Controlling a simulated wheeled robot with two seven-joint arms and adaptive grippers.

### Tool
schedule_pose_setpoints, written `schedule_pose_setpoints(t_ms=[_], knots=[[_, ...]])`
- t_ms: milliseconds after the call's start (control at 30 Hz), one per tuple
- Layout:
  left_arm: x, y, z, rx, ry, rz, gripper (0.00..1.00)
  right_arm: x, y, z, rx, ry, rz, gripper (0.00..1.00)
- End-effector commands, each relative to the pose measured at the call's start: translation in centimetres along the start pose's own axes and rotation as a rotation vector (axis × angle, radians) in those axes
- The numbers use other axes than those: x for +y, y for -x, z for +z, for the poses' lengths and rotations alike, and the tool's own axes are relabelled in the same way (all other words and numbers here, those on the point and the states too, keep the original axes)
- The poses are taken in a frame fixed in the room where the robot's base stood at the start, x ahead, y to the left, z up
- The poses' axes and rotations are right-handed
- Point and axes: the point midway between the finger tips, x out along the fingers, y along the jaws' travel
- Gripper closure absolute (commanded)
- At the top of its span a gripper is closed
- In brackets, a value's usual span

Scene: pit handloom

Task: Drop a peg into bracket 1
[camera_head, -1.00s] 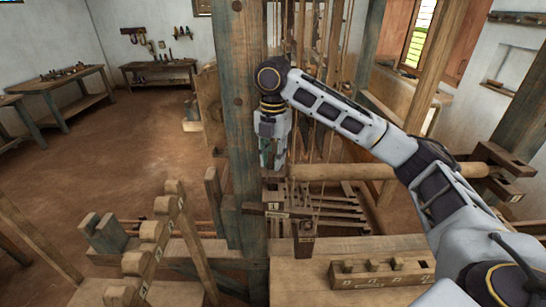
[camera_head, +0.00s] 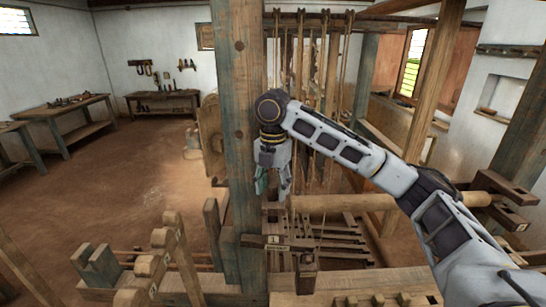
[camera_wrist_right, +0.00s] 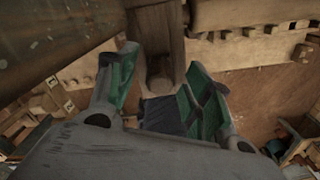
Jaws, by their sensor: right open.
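My right gripper (camera_head: 272,186) is open, with green pads, and points down beside the thick wooden post. It is above a small dark bracket with a white label that seems to read 1 (camera_head: 273,240). In the right wrist view the two green-padded fingers (camera_wrist_right: 160,100) stand wide apart. A brown wooden piece with a rounded end (camera_wrist_right: 160,65) shows between and beyond them; I cannot tell whether it is a peg or part of the frame. No peg is clearly held. My left gripper is not in view.
The post (camera_head: 238,130) stands just left of my right gripper. A wooden beam (camera_head: 370,202) runs right from near it. Open floor (camera_head: 110,190) lies left.

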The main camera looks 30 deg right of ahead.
Motion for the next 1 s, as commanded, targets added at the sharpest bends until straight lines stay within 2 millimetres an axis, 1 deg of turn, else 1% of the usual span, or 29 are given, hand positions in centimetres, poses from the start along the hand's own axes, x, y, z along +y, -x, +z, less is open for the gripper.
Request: schedule_pose_setpoints(t_ms=[1000], knots=[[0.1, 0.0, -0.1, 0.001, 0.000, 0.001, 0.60, 0.0, 5.8, 0.0, 0.000, -0.001, 0.000, 0.50]])
